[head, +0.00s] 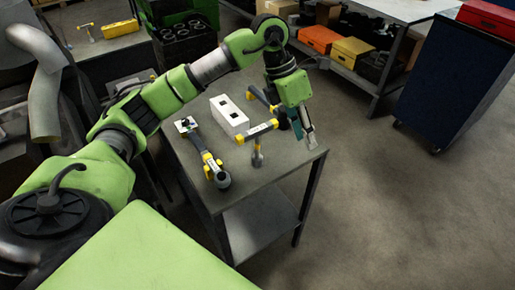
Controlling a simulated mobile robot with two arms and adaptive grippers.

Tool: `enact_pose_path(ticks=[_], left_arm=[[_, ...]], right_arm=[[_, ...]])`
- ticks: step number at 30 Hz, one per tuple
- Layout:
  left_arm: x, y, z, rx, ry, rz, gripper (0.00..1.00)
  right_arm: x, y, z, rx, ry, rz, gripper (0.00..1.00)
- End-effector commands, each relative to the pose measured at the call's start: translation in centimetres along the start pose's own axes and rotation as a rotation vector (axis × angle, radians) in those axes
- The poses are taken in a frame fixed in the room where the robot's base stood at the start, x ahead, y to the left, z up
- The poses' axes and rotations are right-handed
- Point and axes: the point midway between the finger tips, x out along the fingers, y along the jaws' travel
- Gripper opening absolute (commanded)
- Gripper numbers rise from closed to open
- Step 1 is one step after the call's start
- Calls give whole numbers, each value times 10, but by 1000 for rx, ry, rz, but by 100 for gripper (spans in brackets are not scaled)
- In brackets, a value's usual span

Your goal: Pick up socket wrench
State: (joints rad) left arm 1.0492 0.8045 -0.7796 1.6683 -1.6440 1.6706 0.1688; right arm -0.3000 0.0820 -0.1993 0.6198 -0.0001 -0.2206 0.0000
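A small grey table (270,172) holds several tools with yellow parts. A long tool with a dark and yellow handle (210,163) and a round grey end lies near its left side. A grey bar with yellow ends (258,132) lies near the middle, and a small yellow-and-grey tool (258,153) is just in front of it. A blue-and-yellow tool (262,99) lies behind. I cannot tell which is the socket wrench. My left gripper (306,132) points down over the table's right side, right of the grey bar. Its finger opening is unclear. My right gripper is out of view.
A white block (229,115) with dark square holes lies behind the tools. A blue cabinet (452,85) stands at the right, near a workbench with orange (318,39) and yellow (353,48) boxes below. The floor right of the table is clear.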

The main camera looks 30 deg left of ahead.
Motion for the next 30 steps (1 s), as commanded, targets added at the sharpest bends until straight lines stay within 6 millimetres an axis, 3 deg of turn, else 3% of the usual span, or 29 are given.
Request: enact_pose_path(ticks=[1, 3, 6, 9, 21, 30], left_arm=[[-20, 27, -12, -30, 54, 90, 30], [-43, 56, -31, -73, 130, 188, 30], [-67, 80, -51, -125, 202, 276, 30], [-76, 90, -62, -152, 238, 315, 30], [-16, 111, -82, -157, 249, 320, 30], [6, 115, -88, -155, 248, 319, 30]], right_arm=[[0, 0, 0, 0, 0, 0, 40], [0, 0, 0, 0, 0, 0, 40], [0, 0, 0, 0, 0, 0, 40], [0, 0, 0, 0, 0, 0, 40], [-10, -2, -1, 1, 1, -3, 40], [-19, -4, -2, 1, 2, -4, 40]])
